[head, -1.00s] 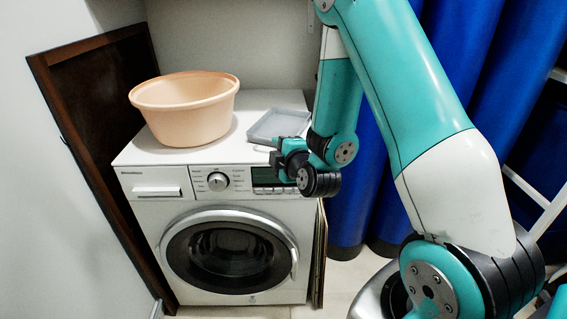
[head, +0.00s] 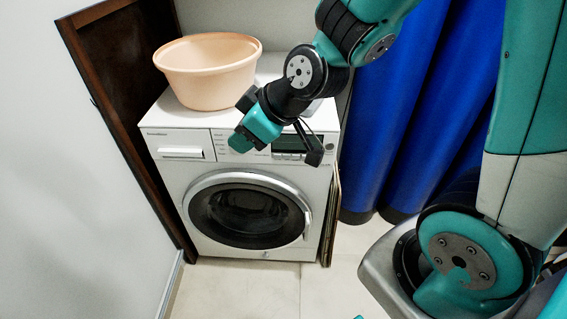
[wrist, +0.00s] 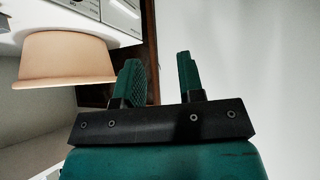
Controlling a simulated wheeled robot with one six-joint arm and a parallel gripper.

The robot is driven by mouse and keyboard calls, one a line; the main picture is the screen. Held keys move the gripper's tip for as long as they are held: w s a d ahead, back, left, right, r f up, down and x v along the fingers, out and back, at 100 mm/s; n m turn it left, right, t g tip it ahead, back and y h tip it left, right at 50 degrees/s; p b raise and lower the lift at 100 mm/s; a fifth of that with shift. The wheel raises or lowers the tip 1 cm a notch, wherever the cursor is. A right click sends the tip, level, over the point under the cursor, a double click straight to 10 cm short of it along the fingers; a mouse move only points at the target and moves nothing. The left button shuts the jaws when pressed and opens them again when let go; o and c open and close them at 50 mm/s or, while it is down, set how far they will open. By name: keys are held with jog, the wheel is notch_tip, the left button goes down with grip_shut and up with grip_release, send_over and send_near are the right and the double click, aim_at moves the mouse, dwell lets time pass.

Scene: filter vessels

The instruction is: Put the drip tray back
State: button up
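My gripper (head: 240,143) hangs in front of the washing machine's control panel in the head view, pointing down and left. The wrist view shows its two green fingers (wrist: 157,62) spread apart with nothing between them, so it is open and empty. The grey drip tray, seen earlier on the right of the machine's top, is now largely or wholly hidden behind my arm. I cannot make out its position now, and it does not show in the wrist view.
A peach basin (head: 208,75) stands on the left of the washing machine (head: 172,115); it also shows in the wrist view (wrist: 65,60). A dark wooden frame (head: 125,130) leans at the left. Blue rolls (head: 390,120) stand at the right. The floor in front is clear.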

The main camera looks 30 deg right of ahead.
jog(key=s+a+r+g, duration=0.1)
jog(key=s+r+g, duration=0.2)
jog(key=s, duration=0.5)
jog(key=s+a+r+m+g, duration=0.1)
jog(key=s+r+g, duration=0.2)
jog(key=s, duration=0.6)
jog(key=shift+a+r+g+h, duration=0.3)
jog(key=shift+r, duration=0.05)
jog(key=shift+w, duration=0.1)
